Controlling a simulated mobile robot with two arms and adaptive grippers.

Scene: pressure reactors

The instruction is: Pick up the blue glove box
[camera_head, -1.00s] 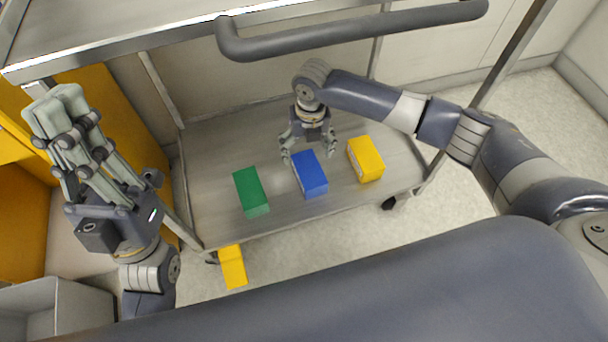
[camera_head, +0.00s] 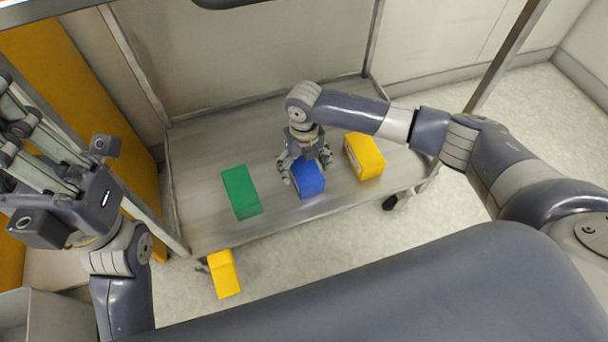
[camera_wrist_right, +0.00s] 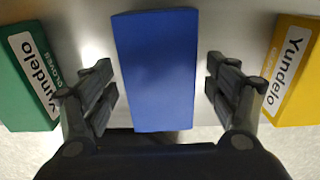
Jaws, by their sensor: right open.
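The blue glove box (camera_head: 310,180) lies on the cart's lower shelf between a green and a yellow box. My right gripper (camera_head: 304,172) is over it from above, with one finger on each side. In the right wrist view the blue box (camera_wrist_right: 155,70) stands between the open fingers of my right gripper (camera_wrist_right: 160,90), with a gap on both sides. My left gripper (camera_head: 30,150) is at the left edge of the head view, away from the boxes and partly cut off. Its fingertips are out of frame.
The green box (camera_head: 241,192) is left of the blue one, and the yellow box (camera_head: 365,157) is close on its right. The metal shelf (camera_head: 205,140) has posts at its corners. Another yellow object (camera_head: 224,274) is below the shelf's front left edge. A grey bin (camera_head: 50,318) is at lower left.

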